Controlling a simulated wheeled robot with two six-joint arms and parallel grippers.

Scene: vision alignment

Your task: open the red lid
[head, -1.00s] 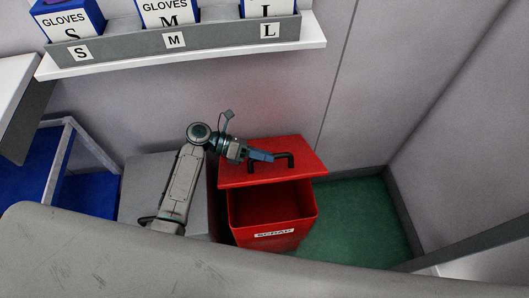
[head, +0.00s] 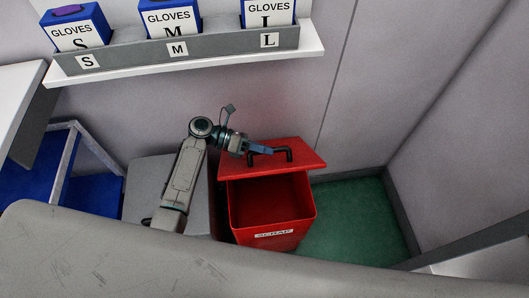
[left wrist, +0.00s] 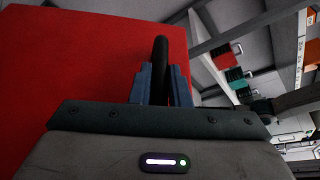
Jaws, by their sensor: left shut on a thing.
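The red lid (head: 300,150) with a black handle (head: 283,152) is raised and tilted at the back of the red bin (head: 270,242), whose label seems to read "SCRAP". The front of the bin's opening is uncovered and its inside looks empty. My left gripper (head: 262,150) is shut on the left part of the handle. In the left wrist view the left gripper's fingers (left wrist: 160,85) close around the black handle (left wrist: 160,52), with the red lid (left wrist: 85,55) filling the left side. My right gripper does not show.
A grey shelf rack (head: 190,47) with blue glove boxes (head: 170,20) hangs on the wall above. A grey box (head: 150,185) stands left of the bin, behind my left arm. Green floor (head: 350,215) is free to the right of the bin. A grey surface (head: 200,265) crosses the front.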

